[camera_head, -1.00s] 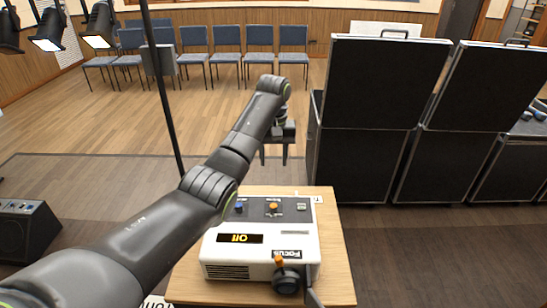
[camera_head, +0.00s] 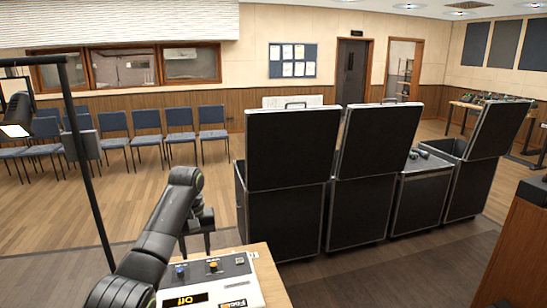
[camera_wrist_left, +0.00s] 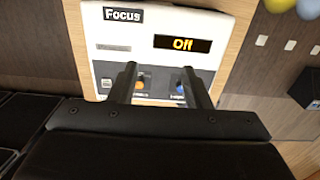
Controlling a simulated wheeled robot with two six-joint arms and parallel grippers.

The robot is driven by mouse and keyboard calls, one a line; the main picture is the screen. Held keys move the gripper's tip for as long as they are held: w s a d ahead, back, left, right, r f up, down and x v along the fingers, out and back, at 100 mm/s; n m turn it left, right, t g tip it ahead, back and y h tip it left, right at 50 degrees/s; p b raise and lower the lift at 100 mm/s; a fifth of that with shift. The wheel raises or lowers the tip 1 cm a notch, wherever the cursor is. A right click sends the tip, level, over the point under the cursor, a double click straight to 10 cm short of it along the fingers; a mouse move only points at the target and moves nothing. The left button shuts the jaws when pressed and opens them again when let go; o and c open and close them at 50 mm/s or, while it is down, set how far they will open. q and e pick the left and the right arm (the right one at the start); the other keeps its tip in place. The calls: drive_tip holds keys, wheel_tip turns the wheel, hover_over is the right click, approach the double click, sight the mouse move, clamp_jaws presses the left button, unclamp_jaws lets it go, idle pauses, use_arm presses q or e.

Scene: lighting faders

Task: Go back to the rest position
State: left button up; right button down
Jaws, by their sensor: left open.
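My left gripper (camera_head: 197,243) is open and empty, pointing down above the far edge of the white control box. The control box (camera_head: 238,286) stands on a wooden table (camera_head: 268,270) at the bottom of the head view, its near part cut off. It has a blue knob, an orange knob and a display (camera_head: 186,300) reading "Off". In the left wrist view the open fingers (camera_wrist_left: 159,80) show in front of the box (camera_wrist_left: 205,25), with the orange knob (camera_wrist_left: 140,84) between them and the blue knob (camera_wrist_left: 180,89) by one finger. My right gripper is not in view.
Several black flight cases (camera_head: 285,215) stand behind and right of the table. A thin dark stand (camera_head: 90,190) rises at the left. Blue chairs (camera_head: 147,125) line the back. The wooden floor between is clear.

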use_arm(q)
drive_tip(key=s+a+f+m+t, duration=0.1)
drive_tip(key=s+a+f, duration=0.2)
drive_tip(key=s+f, duration=0.7)
drive_tip(key=s+a+f+m+t, duration=0.1)
drive_tip(key=s+a+f, duration=0.2)
drive_tip(key=s+f, duration=0.7)
drive_tip(key=s+a+r+t+y, duration=0.1)
drive_tip(key=s+a, duration=0.1)
drive_tip(key=s, duration=1.1)
drive_tip(key=s+a+t+y, duration=0.1)
drive_tip(key=s+a, duration=0.1)
drive_tip(key=s, duration=1.2)
wheel_tip(320, 180, down, 29)
drive_tip(key=a+g+b, duration=0.2)
drive_tip(key=b, duration=0.1)
drive_tip(key=s+d+f+h+b, duration=0.1)
drive_tip(key=s+f, duration=1.4)
drive_tip(key=f, duration=0.1)
drive_tip(key=shift+d+f+m+g+b, duration=0.2)
drive_tip(key=shift+d+m+g+b, duration=0.1)
drive_tip(key=shift+m+g+b, duration=0.1)
